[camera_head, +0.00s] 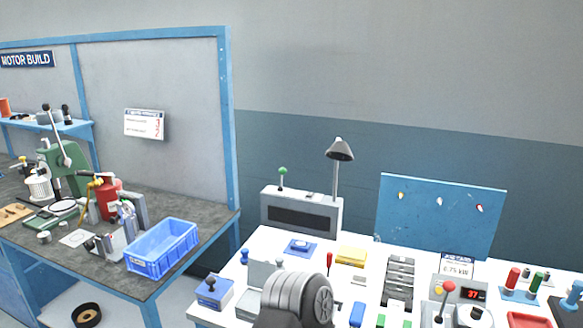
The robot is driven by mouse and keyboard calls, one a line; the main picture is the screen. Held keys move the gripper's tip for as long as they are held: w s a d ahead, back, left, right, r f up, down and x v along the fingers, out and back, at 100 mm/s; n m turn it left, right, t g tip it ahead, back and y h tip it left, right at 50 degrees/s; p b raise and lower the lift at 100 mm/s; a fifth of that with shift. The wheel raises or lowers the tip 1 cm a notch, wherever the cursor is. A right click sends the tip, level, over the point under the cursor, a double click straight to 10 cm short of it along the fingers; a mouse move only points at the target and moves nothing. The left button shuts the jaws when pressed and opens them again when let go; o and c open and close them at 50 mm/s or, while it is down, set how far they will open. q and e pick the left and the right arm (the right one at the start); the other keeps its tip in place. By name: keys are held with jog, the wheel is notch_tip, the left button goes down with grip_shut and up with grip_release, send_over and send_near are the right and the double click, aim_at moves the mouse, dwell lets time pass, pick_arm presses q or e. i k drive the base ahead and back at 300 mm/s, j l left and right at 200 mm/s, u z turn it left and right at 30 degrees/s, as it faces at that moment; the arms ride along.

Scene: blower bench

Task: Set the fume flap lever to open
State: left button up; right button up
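A lever with a green knob (282,171) stands on top of a grey box (325,211) at the back left of the white bench. The box has a long dark slot in its front and looks like the fume unit, though I can read no label on it. The lever looks about upright. I cannot tell from this view whether that is open or closed. Neither of my grippers is in view.
A grey lamp (340,150) rises behind the box's right end. A ribbed grey motor (290,292) stands at the front of the white bench (240,290). A blue crate (150,265) sits on the left bench. A red-knobbed lever (448,288) stands at right.

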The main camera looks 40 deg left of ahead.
aim_at(282, 171)
jog(key=i+l, duration=0.5)
jog(key=u, duration=1.65)
